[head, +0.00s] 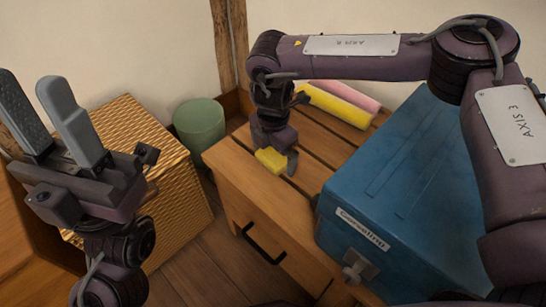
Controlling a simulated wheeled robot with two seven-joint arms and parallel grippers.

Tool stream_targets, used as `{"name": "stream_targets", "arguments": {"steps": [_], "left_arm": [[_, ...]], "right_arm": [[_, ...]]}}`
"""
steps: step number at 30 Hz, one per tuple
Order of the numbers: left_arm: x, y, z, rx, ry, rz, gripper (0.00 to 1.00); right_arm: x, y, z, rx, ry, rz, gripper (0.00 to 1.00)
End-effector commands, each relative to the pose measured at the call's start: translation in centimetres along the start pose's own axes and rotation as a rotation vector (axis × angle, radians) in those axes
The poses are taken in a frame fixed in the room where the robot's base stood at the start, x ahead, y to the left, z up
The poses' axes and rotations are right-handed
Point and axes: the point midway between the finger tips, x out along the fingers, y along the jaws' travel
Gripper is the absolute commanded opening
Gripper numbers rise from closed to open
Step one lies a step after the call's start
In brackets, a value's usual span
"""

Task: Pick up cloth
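A small yellow folded piece (271,160), which looks like the cloth, is at the left part of the wooden cabinet's slatted top. My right gripper (280,158) points down right at it. One dark finger shows on its right side; the other finger is hidden, so I cannot tell whether the gripper is closed on it. I also cannot tell whether the piece touches the slats. My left gripper (45,115) points up at the left edge, its two fingers apart with nothing between them.
A blue box (385,195) with a metal latch fills the right of the cabinet (245,200). Yellow (336,104) and pink (345,95) rolls lie at the back. A green canister (199,128) and a gold woven box (180,200) stand to the left.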

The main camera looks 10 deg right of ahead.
Motion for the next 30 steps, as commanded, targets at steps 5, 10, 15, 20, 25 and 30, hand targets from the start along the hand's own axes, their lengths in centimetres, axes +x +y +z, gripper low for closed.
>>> {"name": "stream_targets", "arguments": {"steps": [5, 10, 15, 20, 25, 30], "left_arm": [[0.0, 0.0, 0.0, 0.000, -0.001, 0.000, 0.38], [0.0, 0.0, 0.0, 0.000, -0.001, 0.000, 0.38], [0.0, 0.0, 0.0, 0.000, -0.001, 0.000, 0.38], [0.2, 0.0, 0.0, 0.000, -0.001, 0.000, 0.38], [0.8, 0.0, -0.1, 0.000, 0.000, -0.002, 0.38], [0.1, -0.2, 2.5, -0.004, -0.153, -0.016, 0.38]], "right_arm": [[0.0, 0.0, 0.0, -0.001, 0.000, 0.000, 0.76], [0.0, 0.0, 0.0, -0.001, 0.000, 0.000, 0.56], [0.0, 0.0, 0.0, -0.001, 0.000, 0.000, 0.55], [-0.5, 0.1, 0.0, -0.001, 0.000, 0.001, 0.55], [-2.4, 0.1, 0.0, -0.001, 0.000, 0.002, 0.55], [-5.6, 0.1, 0.0, -0.001, 0.001, 0.003, 0.55]]}}
